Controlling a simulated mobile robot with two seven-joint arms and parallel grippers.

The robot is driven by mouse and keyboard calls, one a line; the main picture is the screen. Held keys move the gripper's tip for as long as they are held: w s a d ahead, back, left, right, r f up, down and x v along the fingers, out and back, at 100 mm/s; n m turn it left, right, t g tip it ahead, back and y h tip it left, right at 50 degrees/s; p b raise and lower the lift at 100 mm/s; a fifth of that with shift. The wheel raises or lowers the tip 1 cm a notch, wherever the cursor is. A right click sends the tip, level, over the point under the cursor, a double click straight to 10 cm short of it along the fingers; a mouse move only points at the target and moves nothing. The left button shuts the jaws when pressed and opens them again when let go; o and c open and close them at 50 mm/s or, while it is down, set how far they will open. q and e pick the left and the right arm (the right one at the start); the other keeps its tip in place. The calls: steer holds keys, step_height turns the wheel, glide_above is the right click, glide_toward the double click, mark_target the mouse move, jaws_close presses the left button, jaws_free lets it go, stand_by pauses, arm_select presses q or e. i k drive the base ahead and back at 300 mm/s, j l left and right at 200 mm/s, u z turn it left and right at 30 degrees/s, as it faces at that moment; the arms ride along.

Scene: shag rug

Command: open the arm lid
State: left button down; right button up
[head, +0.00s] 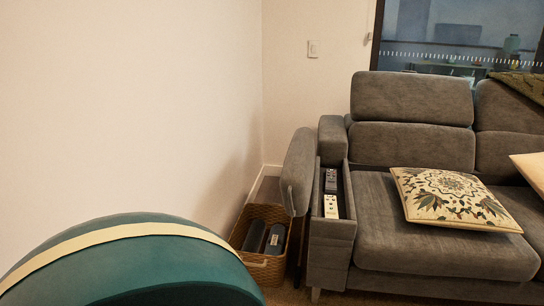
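The grey sofa (430,235) stands at the right in the head view. Its near-left arm holds a storage compartment (333,228) with an open top. The padded arm lid (299,172) stands tilted up and outward on the compartment's left side. Inside lie a dark remote (331,181) and a pale remote (331,206). Neither of my grippers shows in the head view.
A wicker basket (262,272) with dark items stands on the floor left of the sofa arm. A green rounded piece with a cream band (130,262) fills the lower left. A patterned cushion (452,198) lies on the seat. A white wall is at left.

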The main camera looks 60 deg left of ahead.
mark_target(296, 181)
steer(key=u, duration=0.35)
steer(key=i+j+u, duration=0.1)
steer(key=u, duration=0.65)
steer(key=i+j, duration=0.2)
steer(key=i, duration=0.2)
steer(key=i+j, duration=0.2)
steer(key=i, duration=0.2)
steer(key=i+j, duration=0.15)
steer(key=i, duration=0.3)
steer(key=i+j, duration=0.2)
steer(key=i, duration=0.2)
